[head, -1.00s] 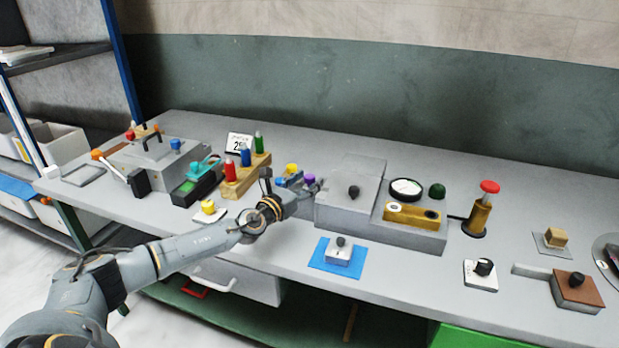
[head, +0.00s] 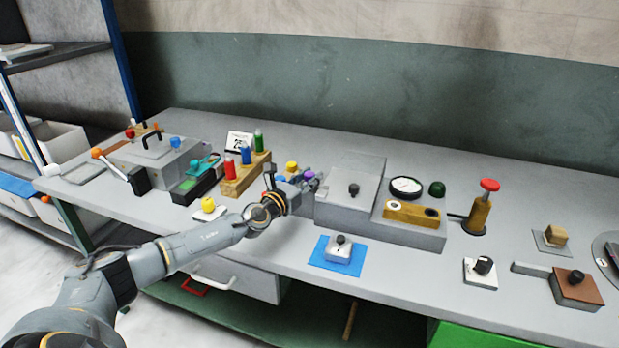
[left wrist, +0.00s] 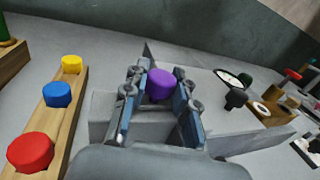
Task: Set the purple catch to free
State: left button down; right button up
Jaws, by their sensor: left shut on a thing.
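The purple catch (left wrist: 160,85) shows as a round purple knob between the two fingers of my left gripper (left wrist: 162,104) in the left wrist view. The gripper is shut on it. In the head view the purple catch (head: 309,175) sits by the left side of the grey press box (head: 345,208), and my left gripper (head: 300,183) reaches it from the left. Part of the catch and its mounting are hidden by the fingers. My right gripper is not in view.
A wooden strip (left wrist: 64,121) with red, blue and yellow knobs lies left of the gripper. A black knob (head: 353,189) stands on the press box. A blue mat (head: 320,253) with a small knob block lies in front. The table's front edge has clear stretches.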

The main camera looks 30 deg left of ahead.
aim_at(298, 185)
pick_arm(q)
jog(key=a, duration=0.1)
jog(key=b, duration=0.1)
jog(key=a+b, duration=0.1)
jog(key=shift+s+a+f, duration=0.25)
jog(key=shift+s+a, duration=0.05)
jog(key=shift+s+a+b, duration=0.1)
jog(key=shift+a+b, duration=0.25)
jog(key=shift+b, duration=0.15)
jog(key=shift+a+r, duration=0.1)
jog(key=shift+r, duration=0.2)
jog(key=c, duration=1)
grip_release()
jog(key=shift+a, duration=0.15)
jog(key=shift+s, duration=0.1)
jog(key=shift+s, duration=0.15)
jog(key=s, duration=1.1)
jog(key=shift+s+a, duration=0.1)
jog(key=shift+s, duration=0.2)
